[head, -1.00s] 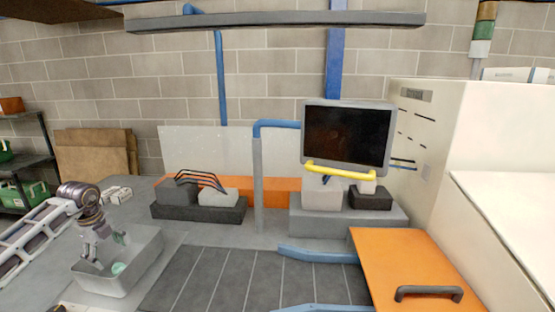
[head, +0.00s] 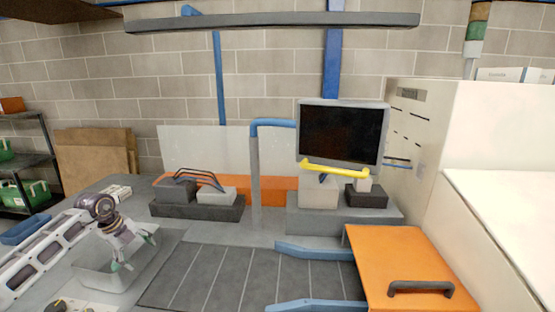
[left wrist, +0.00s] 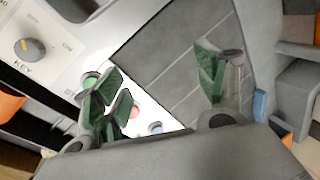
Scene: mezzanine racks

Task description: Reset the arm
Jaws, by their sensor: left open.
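My left gripper (head: 130,252) comes in from the left and is open above the grey metal tray (head: 105,283). Its dark green finger pads are spread apart, and nothing shows between them. In the left wrist view the open fingers (left wrist: 160,82) appear over a dark grooved surface and a white panel with a key knob (left wrist: 30,47). My arm and gripper hide part of the tray, so I cannot tell whether anything lies in it. My right gripper is not in view.
A dark grooved belt (head: 240,277) lies right of the tray, with blue rails (head: 315,252). Beyond it stand a blue-topped post (head: 255,180), a monitor (head: 341,135) and grey blocks. An orange panel (head: 400,260) with a handle is at right. Shelves (head: 30,160) stand at far left.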

